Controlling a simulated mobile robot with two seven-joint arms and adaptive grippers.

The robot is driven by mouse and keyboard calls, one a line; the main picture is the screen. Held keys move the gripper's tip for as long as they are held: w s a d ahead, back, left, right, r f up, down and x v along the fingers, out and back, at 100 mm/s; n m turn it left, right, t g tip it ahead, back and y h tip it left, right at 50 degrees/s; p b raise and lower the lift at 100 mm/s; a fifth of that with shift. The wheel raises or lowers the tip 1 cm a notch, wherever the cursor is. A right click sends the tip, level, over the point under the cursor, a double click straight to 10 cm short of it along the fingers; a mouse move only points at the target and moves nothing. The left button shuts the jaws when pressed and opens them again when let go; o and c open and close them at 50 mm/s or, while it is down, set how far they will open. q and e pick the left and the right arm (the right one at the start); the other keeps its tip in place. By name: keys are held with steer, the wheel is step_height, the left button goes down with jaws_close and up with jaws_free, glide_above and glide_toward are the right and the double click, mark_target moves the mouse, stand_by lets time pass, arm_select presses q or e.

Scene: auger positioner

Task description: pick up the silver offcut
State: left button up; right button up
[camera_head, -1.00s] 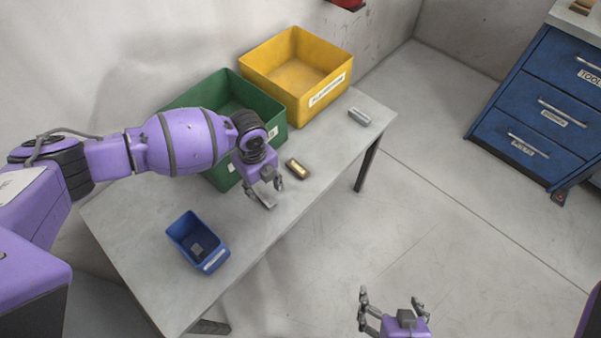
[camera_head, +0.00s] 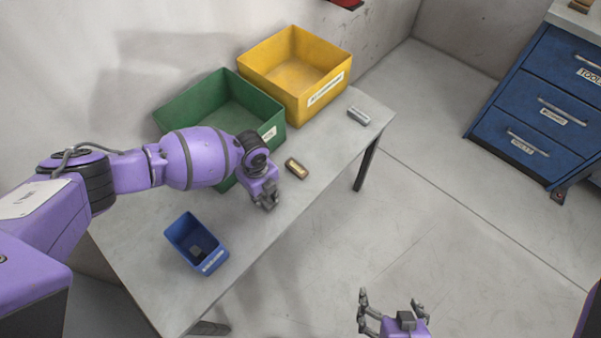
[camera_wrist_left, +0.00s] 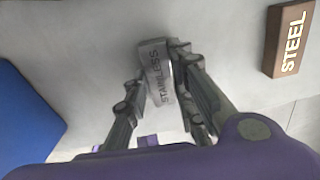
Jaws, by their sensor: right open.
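The silver offcut (camera_wrist_left: 158,75) is a grey block marked STAINLESS, lying between the fingers of my left gripper (camera_wrist_left: 162,85) in the left wrist view. The fingers press on its two sides. In the head view my left gripper (camera_head: 267,201) is drawn together low over the table, in front of the green bin, and mostly hides the offcut. I cannot tell whether the offcut touches the table. My right gripper (camera_head: 392,306) is open and empty at the bottom of the head view, over the floor.
A brown STEEL block (camera_head: 297,168) lies close to the right of my left gripper. A grey block (camera_head: 358,115) lies at the table's (camera_head: 320,150) far right end. A green bin (camera_head: 190,108), a yellow bin (camera_head: 292,110) and a small blue bin (camera_head: 186,248) stand on the table.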

arm_select(q)
jaws_close()
